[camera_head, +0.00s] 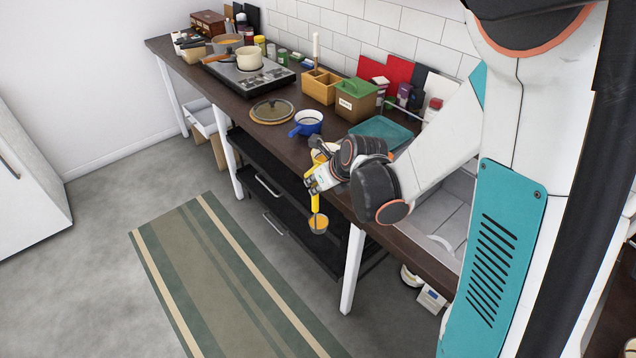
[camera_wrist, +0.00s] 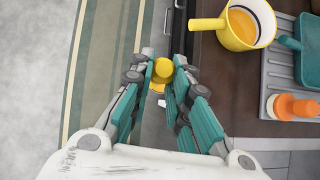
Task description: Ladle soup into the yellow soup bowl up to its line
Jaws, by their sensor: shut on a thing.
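My gripper (camera_head: 317,181) is shut on the yellow ladle (camera_head: 315,201), which hangs upright beyond the counter's front edge, over the floor. The ladle's cup (camera_head: 318,224) shows orange inside. In the wrist view the top of the ladle (camera_wrist: 163,68) sits between the fingertips. The yellow soup bowl (camera_wrist: 232,40) stands on the counter to the right of the fingers, its handle pointing left. It holds orange soup (camera_wrist: 243,26), and a dark line runs along its white inner wall. In the head view my arm mostly hides this bowl.
A hob (camera_head: 249,78) at the far end carries a cream pot (camera_head: 250,60) and a pan (camera_head: 228,40). A teal tray (camera_head: 381,131) lies behind my gripper.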

